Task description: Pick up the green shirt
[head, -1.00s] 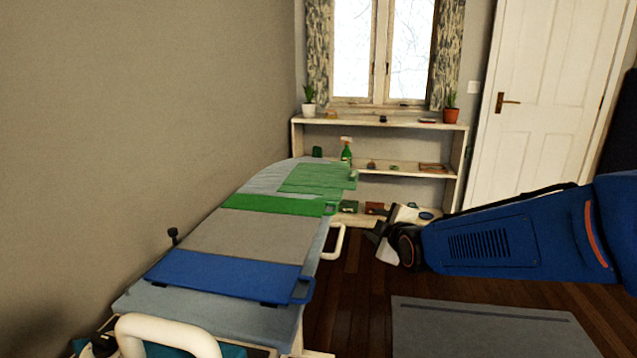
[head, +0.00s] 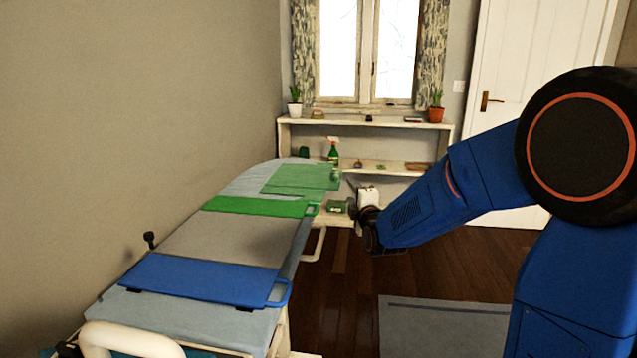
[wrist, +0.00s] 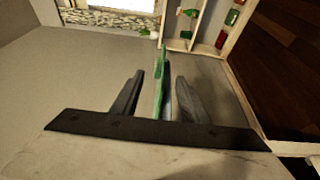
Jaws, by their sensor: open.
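The green shirt (head: 300,179) lies flat, light green, at the far end of the bed (head: 235,318), its right edge at the bed's right side. In the wrist view a narrow green strip of it (wrist: 160,88) shows between my two fingers. My gripper (head: 350,186) is just right of the shirt's right edge, at about the height of the bed top. Its fingers (wrist: 160,97) are apart, one on each side of the strip. I cannot tell whether either finger touches the cloth.
A darker green board (head: 255,207), a grey section and a blue board (head: 205,279) cross the bed nearer me. A white shelf (head: 390,125) with plants and a green spray bottle (head: 333,151) stands behind. White rails are on the bed's side. A grey mat (head: 440,318) lies on the floor.

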